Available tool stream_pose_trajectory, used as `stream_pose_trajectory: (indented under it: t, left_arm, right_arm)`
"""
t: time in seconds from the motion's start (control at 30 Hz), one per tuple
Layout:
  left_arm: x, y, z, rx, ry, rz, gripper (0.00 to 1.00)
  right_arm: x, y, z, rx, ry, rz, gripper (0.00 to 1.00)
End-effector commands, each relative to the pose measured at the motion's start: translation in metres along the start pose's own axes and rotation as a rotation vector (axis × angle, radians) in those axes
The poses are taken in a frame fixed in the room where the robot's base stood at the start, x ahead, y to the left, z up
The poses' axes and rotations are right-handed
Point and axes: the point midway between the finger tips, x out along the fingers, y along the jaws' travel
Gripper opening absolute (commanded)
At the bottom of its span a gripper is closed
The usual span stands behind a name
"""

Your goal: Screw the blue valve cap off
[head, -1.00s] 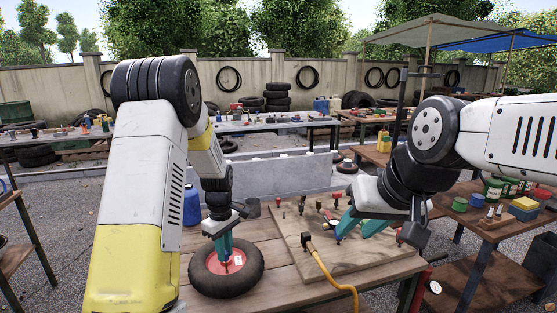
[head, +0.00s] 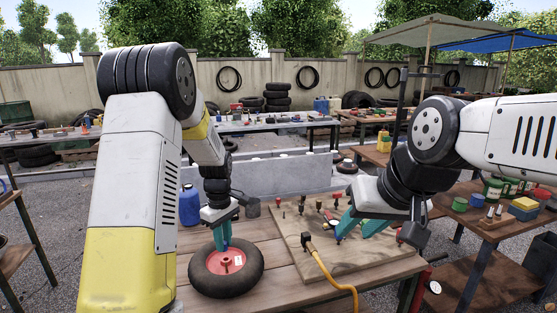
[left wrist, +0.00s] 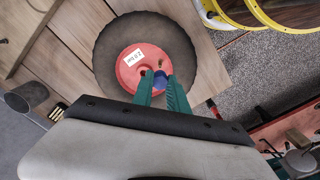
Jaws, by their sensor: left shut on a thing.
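A wheel with a black tyre (head: 205,284) and a red hub (head: 231,262) lies flat on the wooden bench. My left gripper (head: 225,238) is over the hub, fingers pointing down, shut on the blue valve cap (head: 226,245). In the left wrist view the blue cap (left wrist: 159,83) shows between the green fingertips, in front of the red hub (left wrist: 128,67). The cap appears raised above the hub; the valve stem is hard to make out. My right gripper (head: 357,236) is over the wooden board, its teal fingers apart.
The wooden board (head: 290,238) to the right of the wheel carries several small knobs and fittings and a yellow hose (head: 325,270). A blue container (head: 190,205) stands behind the tyre. Bare bench lies between wheel and board.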

Motion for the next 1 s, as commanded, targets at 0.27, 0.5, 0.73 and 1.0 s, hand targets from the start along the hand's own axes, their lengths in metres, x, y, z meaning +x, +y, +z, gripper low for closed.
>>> stream_pose_trajectory:
  t: [0.27, 0.5, 0.73, 1.0]
  left_arm:
    - [-0.001, 0.000, 0.000, 0.000, 0.000, 0.000, 0.00]
    - [-0.015, 0.001, -0.001, 0.000, 0.002, 0.004, 0.00]
    - [-0.037, 0.001, -0.001, -0.001, 0.002, 0.003, 0.00]
    - [-0.051, 0.000, 0.000, 0.000, 0.001, 0.001, 0.00]
  right_arm:
    - [0.000, 0.000, 0.000, 0.000, 0.000, 0.000, 0.36]
    - [0.000, 0.000, 0.000, 0.000, 0.000, 0.000, 0.36]
    - [0.000, 0.000, 0.000, 0.000, 0.000, 0.000, 0.36]
    - [0.000, 0.000, 0.000, 0.000, 0.000, 0.000, 0.36]
